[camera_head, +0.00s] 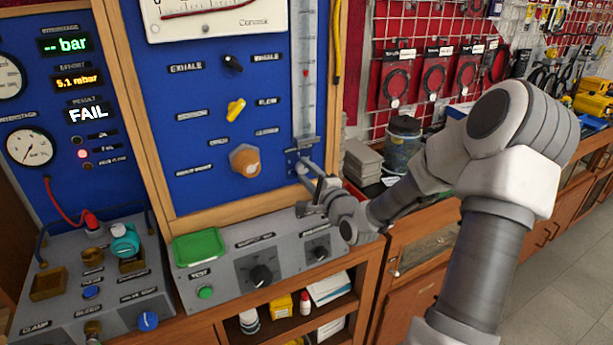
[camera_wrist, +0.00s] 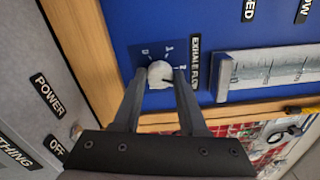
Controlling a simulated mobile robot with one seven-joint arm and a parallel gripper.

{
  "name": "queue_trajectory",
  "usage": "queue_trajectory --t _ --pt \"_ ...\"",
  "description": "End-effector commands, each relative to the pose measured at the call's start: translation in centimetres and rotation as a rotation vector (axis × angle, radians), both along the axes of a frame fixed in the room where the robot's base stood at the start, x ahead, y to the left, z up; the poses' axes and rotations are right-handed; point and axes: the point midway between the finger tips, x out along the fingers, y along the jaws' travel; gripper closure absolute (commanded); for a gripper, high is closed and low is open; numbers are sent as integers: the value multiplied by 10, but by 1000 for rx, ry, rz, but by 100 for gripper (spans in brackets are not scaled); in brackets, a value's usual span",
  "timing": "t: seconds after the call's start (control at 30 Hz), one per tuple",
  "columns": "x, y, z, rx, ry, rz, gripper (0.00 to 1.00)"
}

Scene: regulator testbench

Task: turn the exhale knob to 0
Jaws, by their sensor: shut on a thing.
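The exhale flow knob (camera_wrist: 159,74) is pale grey and round. It sits on a dark blue plate beside the label "EXHALE FLOW" (camera_wrist: 195,62) in the wrist view. White scale marks surround it, with what looks like a 0 at the upper left. No pointer on the knob is clear, so I cannot tell its setting. My gripper (camera_wrist: 160,88) is shut on the knob, one finger on each side. In the head view my gripper (camera_head: 310,180) reaches the panel's lower right, below the clear flow tube, and mostly hides the knob.
The flow tube (camera_head: 305,75) stands just above the knob. A wooden frame (camera_head: 240,206) edges the blue panel, with a grey control box (camera_head: 220,262) below. A black switch (camera_head: 232,63) labelled exhale and inhale, a yellow switch (camera_head: 236,108) and an orange-tan knob (camera_head: 245,160) are left.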

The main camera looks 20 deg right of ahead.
Motion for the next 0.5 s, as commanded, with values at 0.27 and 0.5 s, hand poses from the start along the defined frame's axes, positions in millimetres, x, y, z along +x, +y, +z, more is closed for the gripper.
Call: queue_trajectory --t 0.27,0.5 --pt "0 1 -2 -267 -11 2 100" --pt "0 1 -3 -496 -17 2 100"
